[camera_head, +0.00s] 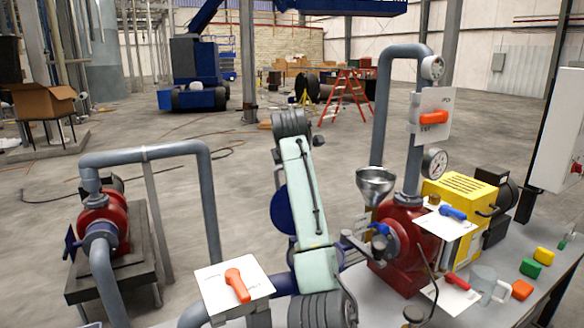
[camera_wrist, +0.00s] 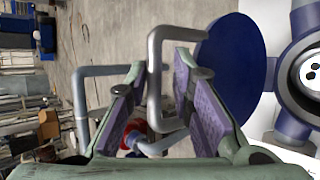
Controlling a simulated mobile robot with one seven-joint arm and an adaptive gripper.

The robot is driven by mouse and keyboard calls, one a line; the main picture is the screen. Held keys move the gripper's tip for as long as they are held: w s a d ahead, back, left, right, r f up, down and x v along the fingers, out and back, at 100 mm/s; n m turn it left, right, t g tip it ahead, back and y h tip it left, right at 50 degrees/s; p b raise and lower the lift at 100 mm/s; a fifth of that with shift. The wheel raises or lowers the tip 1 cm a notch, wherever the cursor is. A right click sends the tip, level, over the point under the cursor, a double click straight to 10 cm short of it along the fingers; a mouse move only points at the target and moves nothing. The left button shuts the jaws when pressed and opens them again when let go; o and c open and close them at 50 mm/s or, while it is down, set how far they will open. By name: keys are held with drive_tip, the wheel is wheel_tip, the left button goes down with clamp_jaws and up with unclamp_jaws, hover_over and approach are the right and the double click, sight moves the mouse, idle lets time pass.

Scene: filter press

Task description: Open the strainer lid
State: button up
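The strainer lid (camera_wrist: 232,68) is a dark blue disc, to the right of my fingers in the wrist view. In the head view the lid (camera_head: 281,208) stands raised, partly behind my arm. A grey U-shaped handle (camera_wrist: 155,85) reaches from the lid's side. My gripper (camera_wrist: 158,68) is open, with purple-padded fingers on both sides of the handle and visible gaps. I cannot tell how deep the handle sits between them. The blue strainer body (camera_wrist: 292,125) is at the far right, with a pale round part with dark holes. My fingertips are hidden in the head view.
A white plate with an orange lever (camera_head: 238,286) stands front left of my arm. A red pump (camera_head: 403,248) with a funnel (camera_head: 375,184) is close on the right. A grey pipe loop (camera_head: 150,153) rises from another red pump (camera_head: 103,212) at left. Open floor lies behind.

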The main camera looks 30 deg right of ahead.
drive_tip(key=shift+o, duration=0.8)
drive_tip(key=v, duration=1.2)
